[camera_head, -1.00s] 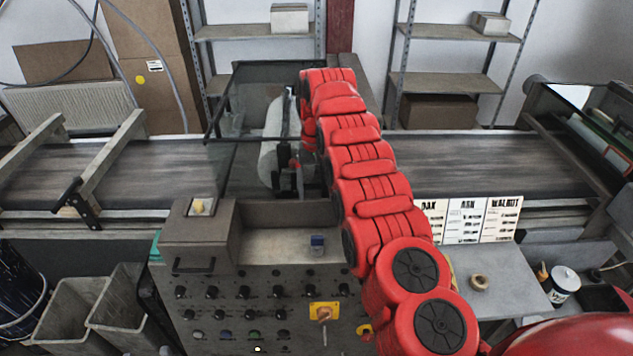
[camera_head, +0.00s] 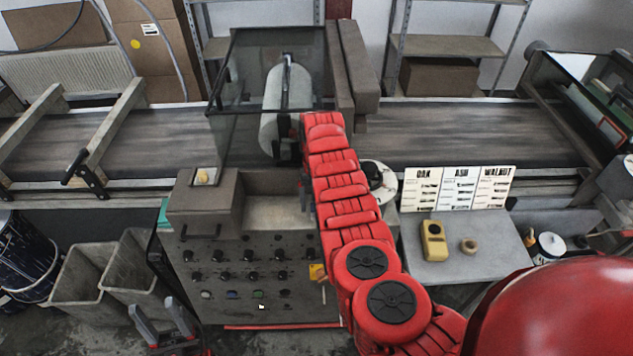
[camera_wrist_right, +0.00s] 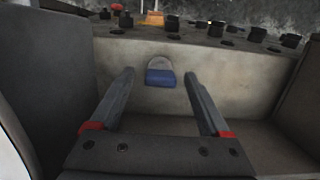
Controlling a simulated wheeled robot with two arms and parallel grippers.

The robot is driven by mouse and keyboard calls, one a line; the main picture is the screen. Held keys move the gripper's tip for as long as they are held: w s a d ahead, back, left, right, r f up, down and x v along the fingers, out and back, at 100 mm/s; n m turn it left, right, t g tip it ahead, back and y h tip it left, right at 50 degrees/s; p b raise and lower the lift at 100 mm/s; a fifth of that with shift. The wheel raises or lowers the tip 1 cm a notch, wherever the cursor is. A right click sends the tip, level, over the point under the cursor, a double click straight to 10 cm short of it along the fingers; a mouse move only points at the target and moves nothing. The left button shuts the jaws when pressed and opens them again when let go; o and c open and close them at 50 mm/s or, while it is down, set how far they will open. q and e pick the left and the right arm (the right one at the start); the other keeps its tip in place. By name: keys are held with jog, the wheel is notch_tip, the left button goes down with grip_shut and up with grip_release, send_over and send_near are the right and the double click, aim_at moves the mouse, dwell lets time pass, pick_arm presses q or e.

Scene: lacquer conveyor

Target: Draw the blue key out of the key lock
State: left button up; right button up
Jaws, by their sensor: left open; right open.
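The blue key (camera_wrist_right: 160,78) shows in the right wrist view, upright against the pale wall of a recess, with a rounded grey piece of the key lock (camera_wrist_right: 160,63) just behind it. My right gripper (camera_wrist_right: 160,74) is open, its two fingers on either side of the key with a gap to each. I cannot tell how deep the fingertips reach. In the head view my red right arm hides the key, the lock and the right gripper. My left gripper (camera_head: 157,307) is open and empty at the lower left, in front of the control panel.
The control panel (camera_head: 222,284) carries several knobs and buttons. A side table (camera_head: 460,262) holds a yellow device (camera_head: 434,241) and a ring (camera_head: 468,246). The conveyor belt (camera_head: 470,140) runs behind.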

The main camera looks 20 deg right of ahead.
jog(key=shift+s+a+f, duration=0.1)
jog(key=shift+s+f, duration=0.05)
jog(key=shift+f, duration=1.15)
grip_shut()
grip_release()
jog(key=shift+r, duration=0.15)
notch_tip(320, 180, up, 17)
jog(key=w+b, duration=0.2)
jog(key=b, duration=0.3)
jog(key=shift+w+d, duration=0.25)
jog(key=shift+d, duration=0.15)
